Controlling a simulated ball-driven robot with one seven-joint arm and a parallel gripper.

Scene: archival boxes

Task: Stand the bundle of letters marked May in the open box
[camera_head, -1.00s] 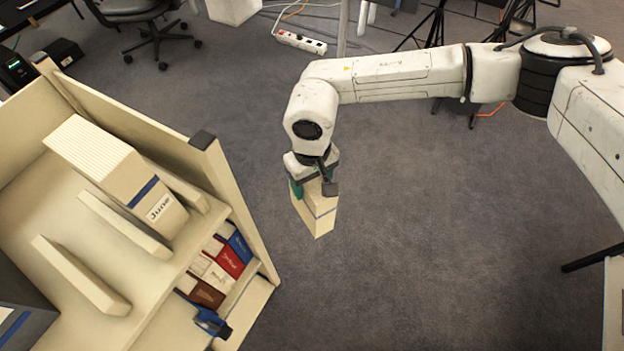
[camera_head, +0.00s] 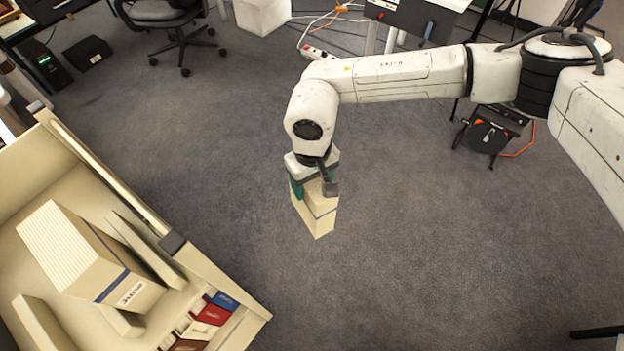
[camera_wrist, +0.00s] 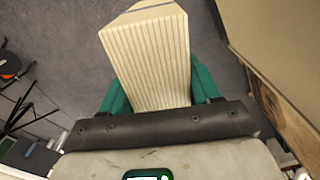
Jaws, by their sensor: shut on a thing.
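My gripper (camera_head: 314,184) is shut on a cream bundle of letters (camera_head: 318,215) and holds it over the carpet, clear of the furniture. The bundle has a dark band around it. In the wrist view the bundle (camera_wrist: 150,60) shows its ridged letter edges between the two green fingers. Its label is not readable, so I cannot tell whether it says May. Another cream bundle (camera_head: 85,255) with a blue band and a label lies between dividers on the shelf at left. I cannot make out an open box for certain.
A cream shelf unit (camera_head: 215,262) fills the lower left, with red, blue and brown boxes (camera_head: 212,314) in a lower compartment. An office chair (camera_head: 165,25) and a power strip (camera_head: 318,52) stand at the back. The carpet between is free.

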